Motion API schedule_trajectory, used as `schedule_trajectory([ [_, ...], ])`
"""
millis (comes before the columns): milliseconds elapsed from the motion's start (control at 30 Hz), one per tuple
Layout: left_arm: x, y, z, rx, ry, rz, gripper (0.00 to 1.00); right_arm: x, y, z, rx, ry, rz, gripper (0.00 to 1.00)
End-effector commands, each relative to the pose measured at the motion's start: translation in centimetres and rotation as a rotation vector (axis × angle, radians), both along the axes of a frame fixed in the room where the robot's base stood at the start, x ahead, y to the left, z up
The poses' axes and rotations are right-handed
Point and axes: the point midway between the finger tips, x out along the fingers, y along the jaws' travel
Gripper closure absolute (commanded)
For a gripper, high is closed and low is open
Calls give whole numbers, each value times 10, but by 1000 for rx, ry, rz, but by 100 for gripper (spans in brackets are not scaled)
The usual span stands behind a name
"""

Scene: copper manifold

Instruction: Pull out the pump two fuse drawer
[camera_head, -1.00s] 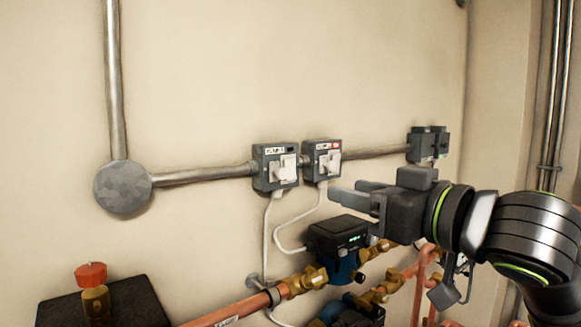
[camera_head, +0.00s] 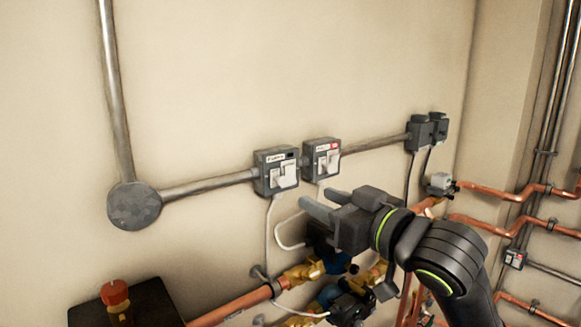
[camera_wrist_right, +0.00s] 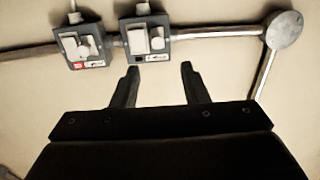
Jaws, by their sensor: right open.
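Two grey switch boxes with white parts on their fronts hang on the wall. The left box (camera_head: 264,163) has a white label with a dark patch. The right box (camera_head: 311,149) has a label with a red patch; the wording is too small to read. Each front has two white pieces; I cannot tell for certain which is a fuse drawer. My right gripper (camera_head: 322,201) is open and empty, below the right box and apart from it. In the right wrist view the gripper (camera_wrist_right: 159,68) points towards the red-labelled box (camera_wrist_right: 83,60) and the other box (camera_wrist_right: 149,56), turned upside down.
A grey conduit (camera_head: 205,187) joins the boxes to a round junction box (camera_head: 134,206). White cables (camera_head: 268,232) hang below them. Copper pipes (camera_head: 242,308) and pumps lie beneath my right arm. A grey outlet pair (camera_head: 421,132) is at the right.

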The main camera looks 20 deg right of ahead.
Motion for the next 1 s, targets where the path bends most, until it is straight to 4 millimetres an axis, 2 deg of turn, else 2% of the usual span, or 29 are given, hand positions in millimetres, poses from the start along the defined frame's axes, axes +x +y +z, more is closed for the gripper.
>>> schedule_trajectory([
  [33,0,0,12,0,0,0,64,1,1,5,4,4,1,59],
  [367,0,0,50,0,0,0,64,6,1,5,6,3,-18,59],
  [800,0,1,58,1,0,0,64,66,23,1,6,2,-20,59],
  [1000,0,1,62,1,0,0,64,83,29,0,5,2,-21,59],
])
